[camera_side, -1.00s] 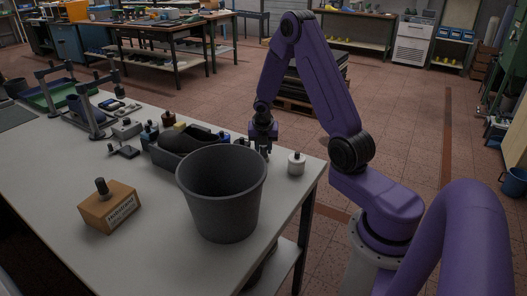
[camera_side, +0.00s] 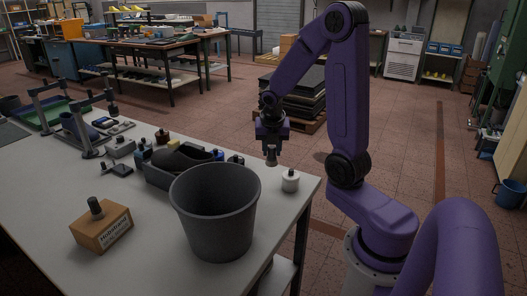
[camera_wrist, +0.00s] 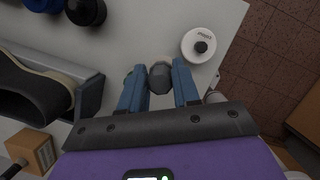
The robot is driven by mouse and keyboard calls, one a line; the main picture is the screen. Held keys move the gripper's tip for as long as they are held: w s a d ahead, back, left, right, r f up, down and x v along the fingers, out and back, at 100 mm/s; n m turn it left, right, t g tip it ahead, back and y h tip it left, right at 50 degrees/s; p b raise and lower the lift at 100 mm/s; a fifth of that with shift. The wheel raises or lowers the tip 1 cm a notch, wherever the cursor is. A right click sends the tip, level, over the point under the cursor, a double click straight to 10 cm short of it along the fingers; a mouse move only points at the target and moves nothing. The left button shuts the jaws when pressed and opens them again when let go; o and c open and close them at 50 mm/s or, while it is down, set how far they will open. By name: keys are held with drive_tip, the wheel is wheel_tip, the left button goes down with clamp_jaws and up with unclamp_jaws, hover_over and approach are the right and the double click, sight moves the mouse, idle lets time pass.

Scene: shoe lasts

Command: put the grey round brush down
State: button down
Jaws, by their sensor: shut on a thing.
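My gripper (camera_side: 271,146) hangs above the far right part of the table, behind the dark bucket, pointing down. In the wrist view its two blue fingers (camera_wrist: 159,84) are shut on the grey round brush (camera_wrist: 160,71), whose dark rounded end shows between them. In the side view the brush (camera_side: 271,158) shows as a small grey piece below the fingers, apparently clear of the tabletop. A white round pot with a black knob (camera_side: 290,182) stands just right of the gripper; it also shows in the wrist view (camera_wrist: 198,46).
The tall dark bucket (camera_side: 214,212) stands in front of the gripper. A dark tray (camera_side: 172,178) with a shoe-shaped thing is left of it. A wooden block with a knob (camera_side: 102,226) sits at front left. The table's right edge is close beyond the white pot.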

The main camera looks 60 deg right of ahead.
drive_tip(key=s+a+r+n+y, duration=0.3)
drive_tip(key=s+a+n+y, duration=0.3)
drive_tip(key=s+a+n, duration=1.6)
drive_tip(key=w+d+f+n, duration=0.1)
drive_tip(key=w+d+f, duration=0.1)
drive_tip(key=w, duration=0.3)
drive_tip(key=w+d+f+n, duration=0.1)
drive_tip(key=w+d+f, duration=0.1)
drive_tip(key=w+f, duration=0.2)
drive_tip(key=w+d+f+n, duration=0.1)
drive_tip(key=w+f, duration=0.3)
drive_tip(key=w, duration=0.4)
drive_tip(key=shift+d+f+n, duration=0.1)
drive_tip(key=shift+d+n, duration=0.2)
drive_tip(key=shift+d, duration=0.5)
drive_tip(key=shift+f, duration=1.6)
drive_tip(key=shift+f, duration=0.1)
